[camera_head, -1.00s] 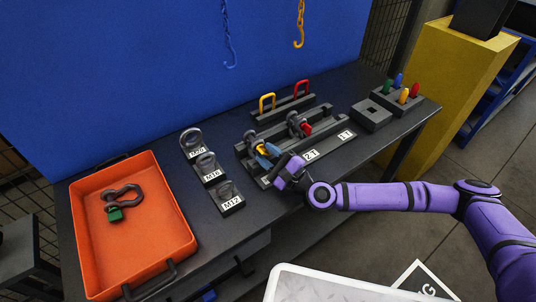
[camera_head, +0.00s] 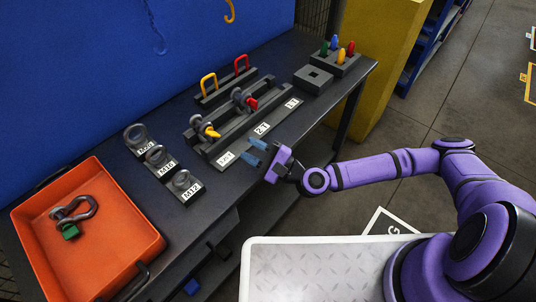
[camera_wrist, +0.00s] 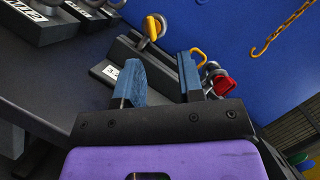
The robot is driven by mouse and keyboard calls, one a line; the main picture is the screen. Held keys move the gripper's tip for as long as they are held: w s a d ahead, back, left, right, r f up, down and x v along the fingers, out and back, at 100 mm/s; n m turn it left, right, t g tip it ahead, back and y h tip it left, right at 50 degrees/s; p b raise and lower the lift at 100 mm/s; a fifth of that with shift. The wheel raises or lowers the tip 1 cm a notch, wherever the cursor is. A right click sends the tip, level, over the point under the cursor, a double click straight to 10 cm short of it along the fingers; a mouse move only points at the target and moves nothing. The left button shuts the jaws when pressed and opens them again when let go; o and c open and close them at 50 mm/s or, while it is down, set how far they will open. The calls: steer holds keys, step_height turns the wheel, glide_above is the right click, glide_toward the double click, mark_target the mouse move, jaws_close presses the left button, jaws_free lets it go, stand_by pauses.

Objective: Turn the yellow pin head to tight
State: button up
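The yellow pin head (camera_head: 211,132) sticks out toward the front from a grey shackle (camera_head: 197,121) in the left part of the dark fixture (camera_head: 220,138). In the wrist view the yellow pin head (camera_wrist: 151,29) shows beyond the fingers, near the top. My gripper (camera_head: 254,153) is in front of the fixture, to the right of and nearer than the yellow pin head, with a clear gap between them. Its blue fingers are apart and empty, as the wrist view also shows (camera_wrist: 160,76). I cannot tell whether the pin is tight.
A second shackle with a red pin head (camera_head: 252,104) sits to the right in the fixture. Yellow (camera_head: 208,86) and red (camera_head: 241,64) loops stand behind. Lifting eyes on labelled blocks (camera_head: 185,187) and an orange tray (camera_head: 146,239) lie left. Colored pegs (camera_head: 341,54) stand back right.

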steer(key=shift+s+d, duration=0.3)
steer(key=shift+d, duration=0.4)
steer(key=shift+s+d, duration=0.35)
steer(key=shift+d, duration=0.35)
steer(key=shift+s+d, duration=0.3)
steer(key=shift+d, duration=0.4)
